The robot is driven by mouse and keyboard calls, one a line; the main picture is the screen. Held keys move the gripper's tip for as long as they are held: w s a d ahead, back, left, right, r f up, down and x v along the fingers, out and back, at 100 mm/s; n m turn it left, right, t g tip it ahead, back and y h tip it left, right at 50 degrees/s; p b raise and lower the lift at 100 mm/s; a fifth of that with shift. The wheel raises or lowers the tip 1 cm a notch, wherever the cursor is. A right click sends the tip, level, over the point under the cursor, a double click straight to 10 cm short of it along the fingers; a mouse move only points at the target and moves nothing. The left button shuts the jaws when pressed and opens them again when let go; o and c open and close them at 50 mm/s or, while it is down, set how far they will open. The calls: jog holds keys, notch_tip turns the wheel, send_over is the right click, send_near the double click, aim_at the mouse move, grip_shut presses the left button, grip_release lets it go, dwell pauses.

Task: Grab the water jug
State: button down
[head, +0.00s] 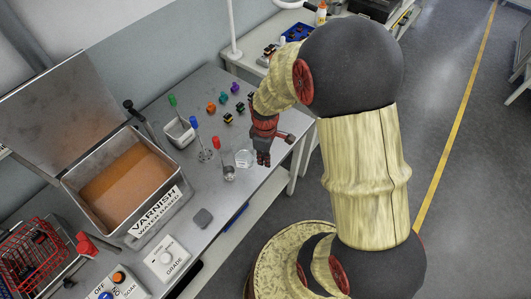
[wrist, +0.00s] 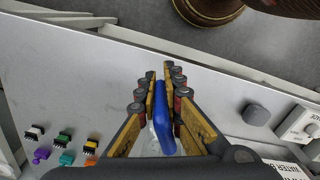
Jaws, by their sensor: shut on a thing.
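The water jug (head: 244,158) shows in the head view as a small clear vessel on the grey bench, close beside my gripper (head: 264,158). In the wrist view, my gripper (wrist: 162,82) has its fingers closed around a long blue part (wrist: 163,115), which looks like the jug's handle. Some clear material shows beside the blue part. Most of the jug's body is hidden below the fingers in the wrist view. I cannot tell whether it is lifted off the bench.
Several coloured connectors (head: 223,98) lie behind. A varnish tank (head: 128,185) with an open lid is at left. A grey block (head: 203,218) lies in front on bare bench.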

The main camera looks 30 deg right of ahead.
jog(key=s+a+r, duration=0.3)
jog(key=s, duration=0.2)
jog(key=shift+a+p, duration=0.25)
jog(key=shift+p, duration=0.2)
jog(key=shift+s, duration=0.15)
